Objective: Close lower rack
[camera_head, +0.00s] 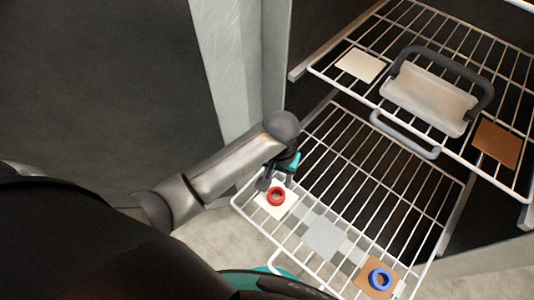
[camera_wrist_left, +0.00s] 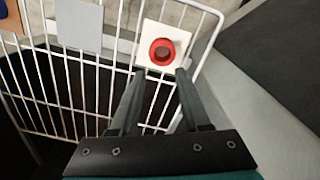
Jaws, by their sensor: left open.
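The lower rack (camera_head: 443,238) is a white wire shelf that sticks out of the dark booth opening, below the upper rack. On it are a red ring (camera_head: 277,196) on a white square, a grey square (camera_head: 324,238), and a blue ring (camera_head: 380,279) on a brown square. My left gripper (camera_head: 271,183) is open at the rack's left corner, beside the red ring. In the left wrist view the open fingers (camera_wrist_left: 160,74) point at the rack near the red ring (camera_wrist_left: 162,52), with nothing between them. Contact with the wires cannot be told. My right gripper is not in view.
The upper rack (camera_head: 455,22) is also out, with a grey handle (camera_head: 405,135) at its front. It carries a pale tray (camera_head: 428,98) with a dark handle, a cream square (camera_head: 361,65) and a brown square (camera_head: 497,144). A pale post (camera_head: 228,70) stands left of the opening.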

